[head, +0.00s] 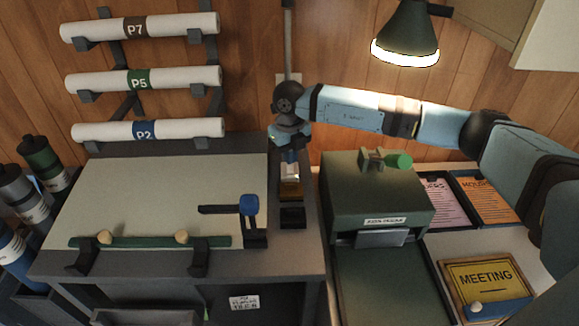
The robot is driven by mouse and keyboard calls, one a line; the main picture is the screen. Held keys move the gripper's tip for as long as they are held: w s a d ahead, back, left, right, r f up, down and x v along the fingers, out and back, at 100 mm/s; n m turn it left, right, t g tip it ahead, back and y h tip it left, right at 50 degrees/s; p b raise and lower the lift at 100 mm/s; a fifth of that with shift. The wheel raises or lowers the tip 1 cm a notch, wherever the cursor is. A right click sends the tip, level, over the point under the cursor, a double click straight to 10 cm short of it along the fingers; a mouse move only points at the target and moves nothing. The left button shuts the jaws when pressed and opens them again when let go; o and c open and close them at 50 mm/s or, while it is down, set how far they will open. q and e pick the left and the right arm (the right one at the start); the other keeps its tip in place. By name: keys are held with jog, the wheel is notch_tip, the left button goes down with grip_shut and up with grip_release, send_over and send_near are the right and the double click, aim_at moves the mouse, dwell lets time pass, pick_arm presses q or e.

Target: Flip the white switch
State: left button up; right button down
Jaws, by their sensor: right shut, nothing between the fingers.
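My right arm comes in from the right and bends down at the wrist in front of the wall. My right gripper (291,182) is below the wrist, small and poorly lit, above the narrow strip between the drawing board and the green machine. It is shut and empty. Contact with anything there cannot be told. My left gripper is not in view.
A drawing board (150,195) with a blue-knobbed clamp (249,206) is at left, under rolled tubes (150,78). A green machine (375,195) is right of the gripper. A lamp (405,35) hangs above the arm. Trays and a MEETING sign (485,278) are at right.

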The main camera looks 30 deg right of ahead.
jog(key=shift+f+b, duration=0.3)
jog(key=shift+f, duration=0.25)
jog(key=shift+r+p, duration=1.35)
jog(key=shift+r, duration=0.85)
notch_tip(320, 180, up, 2)
jog(key=shift+p, duration=0.6)
jog(key=shift+r, duration=0.3)
